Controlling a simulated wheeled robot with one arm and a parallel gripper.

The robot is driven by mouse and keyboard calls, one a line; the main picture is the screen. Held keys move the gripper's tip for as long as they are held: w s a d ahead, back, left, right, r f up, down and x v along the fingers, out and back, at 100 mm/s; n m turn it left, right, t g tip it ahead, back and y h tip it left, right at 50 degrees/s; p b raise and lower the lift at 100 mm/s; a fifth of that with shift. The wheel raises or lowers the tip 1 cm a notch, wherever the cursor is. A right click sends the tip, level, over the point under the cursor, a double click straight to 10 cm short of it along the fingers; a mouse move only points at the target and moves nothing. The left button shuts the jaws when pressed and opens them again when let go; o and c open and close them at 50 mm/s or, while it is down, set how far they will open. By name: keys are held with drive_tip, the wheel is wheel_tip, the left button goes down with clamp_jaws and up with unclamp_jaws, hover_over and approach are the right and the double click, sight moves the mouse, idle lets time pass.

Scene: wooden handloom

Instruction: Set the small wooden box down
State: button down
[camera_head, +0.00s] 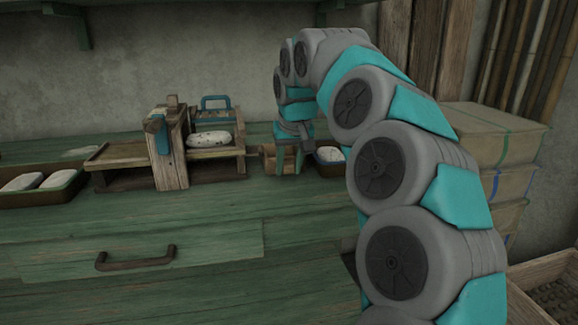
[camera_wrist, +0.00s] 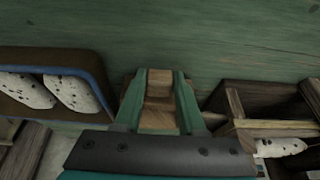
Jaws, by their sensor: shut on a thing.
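The small wooden box (camera_head: 268,158) is light brown and sits between the fingers of my gripper (camera_head: 288,160), just right of the wooden handloom. In the wrist view, the box (camera_wrist: 160,105) is between the two green fingers of my gripper (camera_wrist: 160,112), which is shut on it. The box is low over the green bench top (camera_wrist: 200,40). I cannot tell whether its underside touches the bench. My fingers and wrist hide part of it.
The wooden handloom (camera_head: 171,150) stands left of the box, with a speckled white piece (camera_head: 209,139) on it. A tray (camera_head: 330,155) with speckled pieces is close on the right. Another tray (camera_head: 40,193) lies far left. The bench front is clear. Stacked boxes (camera_head: 492,135) stand right.

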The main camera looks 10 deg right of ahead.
drive_tip(key=shift+f, duration=0.15)
drive_tip(key=c, duration=0.5)
unclamp_jaws()
drive_tip(key=v, duration=1.2)
drive_tip(key=s+f+g, duration=0.3)
drive_tip(key=s+f, duration=1.2)
drive_tip(key=s, duration=0.4)
drive_tip(key=s+f+g, duration=0.3)
drive_tip(key=s+f, duration=1.3)
drive_tip(key=s, duration=0.4)
drive_tip(key=shift+f, duration=0.3)
